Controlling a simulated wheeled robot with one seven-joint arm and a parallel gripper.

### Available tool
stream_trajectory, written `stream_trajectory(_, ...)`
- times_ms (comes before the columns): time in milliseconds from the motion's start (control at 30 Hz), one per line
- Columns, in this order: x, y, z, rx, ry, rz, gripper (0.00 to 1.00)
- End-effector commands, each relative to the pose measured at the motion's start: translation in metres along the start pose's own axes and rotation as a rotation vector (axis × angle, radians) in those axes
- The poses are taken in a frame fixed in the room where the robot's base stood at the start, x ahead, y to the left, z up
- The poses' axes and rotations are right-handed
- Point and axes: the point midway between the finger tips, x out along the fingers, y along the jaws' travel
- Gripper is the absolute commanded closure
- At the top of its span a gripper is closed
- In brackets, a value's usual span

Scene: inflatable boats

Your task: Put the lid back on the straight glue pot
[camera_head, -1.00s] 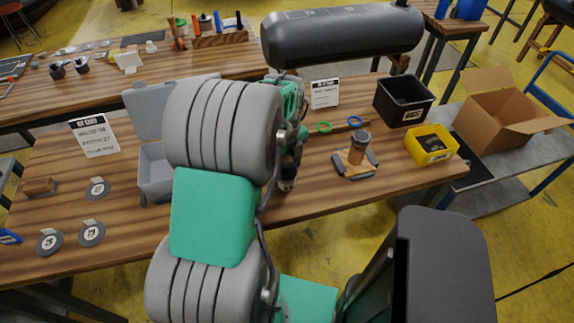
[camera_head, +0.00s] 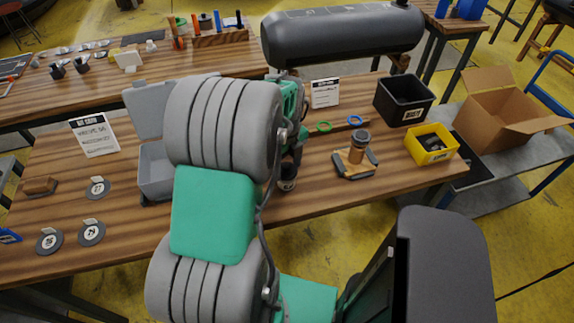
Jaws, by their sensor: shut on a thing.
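A straight brown glue pot (camera_head: 359,150) with a dark top stands upright on a wooden stand with grey pads (camera_head: 344,171), right of the table's middle. I cannot tell whether the dark top is a lid or the open mouth. My gripper (camera_head: 288,172) is left of the pot, low over the table, and mostly hidden behind my arm. It is shut on a small dark round thing (camera_head: 287,185), which may be the lid. Whether this thing touches the table is unclear.
A grey open case (camera_head: 155,170) is left of my arm. A large grey cylinder (camera_head: 342,32) lies behind. Table in front of the pot is clear.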

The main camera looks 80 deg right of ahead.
Motion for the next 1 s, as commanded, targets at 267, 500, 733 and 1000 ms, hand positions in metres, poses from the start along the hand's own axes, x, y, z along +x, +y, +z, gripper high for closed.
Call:
stream_trajectory(267, 0.0005, 0.0, 0.0001, 0.0, 0.0, 0.0, 0.77)
stream_trajectory(500, 0.0004, 0.0, 0.0001, 0.0, 0.0, 0.0, 0.34)
stream_trajectory(733, 0.0004, 0.0, 0.0002, 0.0, 0.0, 0.0, 0.15)
stream_trajectory(1000, 0.0005, 0.0001, 0.0001, 0.0, 0.0, 0.0, 0.08)
